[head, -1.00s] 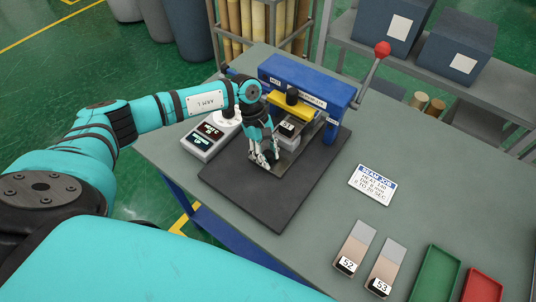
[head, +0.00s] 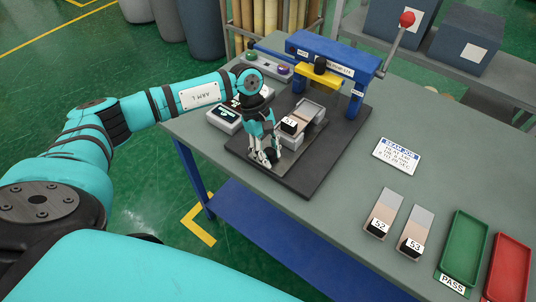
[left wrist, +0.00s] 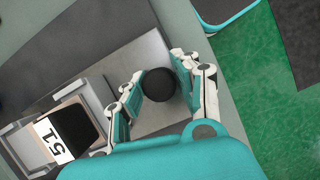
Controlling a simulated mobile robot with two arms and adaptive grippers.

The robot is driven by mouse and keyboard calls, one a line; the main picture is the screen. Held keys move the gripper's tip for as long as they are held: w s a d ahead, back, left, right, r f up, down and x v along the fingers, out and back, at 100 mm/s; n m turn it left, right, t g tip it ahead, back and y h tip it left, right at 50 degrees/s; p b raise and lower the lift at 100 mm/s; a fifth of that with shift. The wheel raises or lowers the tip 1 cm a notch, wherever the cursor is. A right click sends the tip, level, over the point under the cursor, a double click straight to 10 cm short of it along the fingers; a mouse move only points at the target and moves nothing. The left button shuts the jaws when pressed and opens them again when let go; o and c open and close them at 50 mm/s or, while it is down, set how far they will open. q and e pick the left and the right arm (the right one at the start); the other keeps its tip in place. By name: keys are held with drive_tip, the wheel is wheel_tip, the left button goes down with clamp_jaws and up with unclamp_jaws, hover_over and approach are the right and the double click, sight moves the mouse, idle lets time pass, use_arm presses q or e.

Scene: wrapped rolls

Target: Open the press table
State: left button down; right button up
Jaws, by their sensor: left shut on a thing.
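The press table is a grey metal slide that stands out in front of the blue press (head: 335,62), on a dark base mat. Its bare plate shows in the left wrist view (left wrist: 138,62). A piece labelled 51 (head: 290,125) lies in a holder on the slide, clear of the yellow press head (head: 318,77); it also shows in the left wrist view (left wrist: 62,135). My left gripper (head: 268,158) is shut on a black ball knob (left wrist: 159,85) at the slide's front end. My right gripper is not in view.
A control box (head: 268,65) with buttons and a display unit (head: 224,120) stand left of the press. A lever with a red ball (head: 407,19) rises at its right. Pieces 52 (head: 381,224) and 53 (head: 412,243), a green tray (head: 464,250) and a red tray (head: 507,270) lie at right.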

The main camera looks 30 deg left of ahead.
use_arm(q)
drive_tip(key=c, duration=1.1)
unclamp_jaws()
drive_tip(key=shift+w, duration=0.1)
drive_tip(key=shift+o, duration=0.6)
drive_tip(key=shift+r, duration=0.1)
drive_tip(key=shift+a+r, duration=0.1)
drive_tip(key=shift+r, duration=0.15)
drive_tip(key=v, duration=1.1)
drive_tip(key=shift+r, duration=0.15)
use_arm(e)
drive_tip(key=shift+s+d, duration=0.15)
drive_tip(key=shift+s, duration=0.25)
